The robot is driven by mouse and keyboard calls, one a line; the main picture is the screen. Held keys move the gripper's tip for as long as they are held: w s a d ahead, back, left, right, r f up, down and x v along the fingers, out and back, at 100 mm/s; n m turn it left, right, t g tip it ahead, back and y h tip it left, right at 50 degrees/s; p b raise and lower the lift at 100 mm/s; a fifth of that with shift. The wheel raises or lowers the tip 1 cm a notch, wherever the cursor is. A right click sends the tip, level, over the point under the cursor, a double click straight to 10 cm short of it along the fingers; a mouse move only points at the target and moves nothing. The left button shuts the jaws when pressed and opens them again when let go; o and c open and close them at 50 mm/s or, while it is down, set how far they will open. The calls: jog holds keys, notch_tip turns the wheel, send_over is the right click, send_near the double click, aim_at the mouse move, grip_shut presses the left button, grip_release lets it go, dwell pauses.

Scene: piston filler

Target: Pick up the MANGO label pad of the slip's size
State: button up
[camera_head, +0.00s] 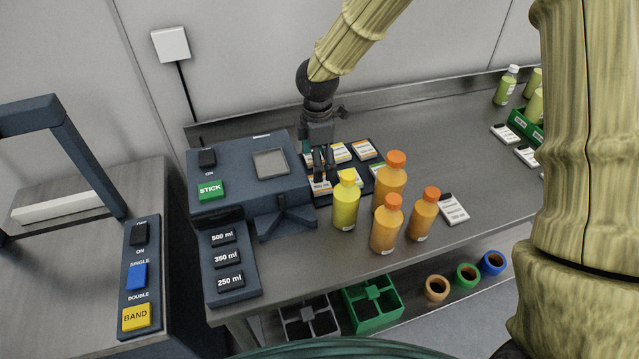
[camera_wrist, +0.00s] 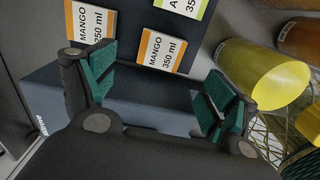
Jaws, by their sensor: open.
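My gripper (camera_wrist: 160,85) is open and empty, its green-padded fingers spread over the label tray. In the wrist view a MANGO 350 ml pad (camera_wrist: 160,50) with an orange edge lies just ahead, between the fingertips' lines. A second MANGO pad (camera_wrist: 89,24), which seems to read 250 ml, is beside the left finger. A green-edged pad (camera_wrist: 186,6) is cut off at the top. In the head view my gripper (camera_head: 324,166) hangs among the pads on the dark tray (camera_head: 323,200). A white card with a black top (camera_head: 453,208), perhaps the slip, lies right of the bottles; its print is unreadable.
A yellow bottle (camera_head: 346,204) and orange bottles (camera_head: 386,229) stand close in front and right of the tray. The labelling machine (camera_head: 245,185) with its STICK button stands left. More cards (camera_head: 506,134) and a green crate (camera_head: 525,126) are at the far right.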

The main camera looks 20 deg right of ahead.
aim_at(320, 185)
jog(key=shift+d+f+p, duration=0.15)
jog(key=shift+f+p, duration=0.3)
jog(key=shift+f, duration=1.3)
jog(key=shift+d+f+p, duration=0.15)
jog(key=shift+f+p, duration=0.25)
jog(key=shift+f, duration=1.3)
jog(key=c, duration=1.1)
